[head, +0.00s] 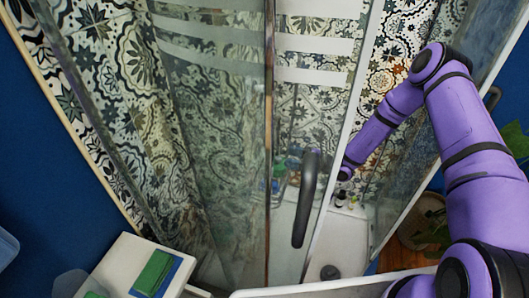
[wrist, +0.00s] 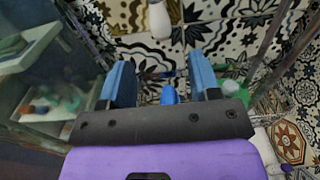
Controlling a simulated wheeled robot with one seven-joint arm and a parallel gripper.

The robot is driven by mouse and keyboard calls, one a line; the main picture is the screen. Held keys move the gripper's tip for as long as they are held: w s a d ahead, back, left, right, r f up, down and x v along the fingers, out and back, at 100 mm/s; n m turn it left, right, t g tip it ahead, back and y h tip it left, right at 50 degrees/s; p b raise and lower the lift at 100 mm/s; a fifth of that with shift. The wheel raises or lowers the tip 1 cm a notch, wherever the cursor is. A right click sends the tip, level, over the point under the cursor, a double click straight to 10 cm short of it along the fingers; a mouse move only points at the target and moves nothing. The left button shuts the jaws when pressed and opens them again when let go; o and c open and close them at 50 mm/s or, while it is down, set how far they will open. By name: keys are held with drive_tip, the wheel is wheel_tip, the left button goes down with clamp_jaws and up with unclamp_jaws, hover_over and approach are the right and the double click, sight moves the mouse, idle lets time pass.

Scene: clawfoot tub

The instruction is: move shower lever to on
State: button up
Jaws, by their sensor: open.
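My gripper (wrist: 168,82) shows in the wrist view with its two blue fingers apart and nothing clearly held between them. A white rounded piece (wrist: 159,18) hangs at the top edge of the wrist view, beyond the fingertips and apart from them. I cannot tell if it is part of the shower fitting. I cannot make out the shower lever for certain in either view. In the head view my arm reaches toward the shower enclosure, and the gripper itself is not clearly visible there.
A glass shower door (head: 220,150) with a dark curved handle (head: 305,200) stands left of my arm. Blue (wrist: 168,95) and green (wrist: 232,88) bottles show near the fingers. A patterned tile wall (wrist: 215,35) lies beyond. A white stand (head: 115,265) holds green cloths (head: 153,270).

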drive_tip(key=x, duration=1)
drive_tip(key=shift+w+a, duration=0.15)
drive_tip(key=shift+a, duration=0.15)
clamp_jaws()
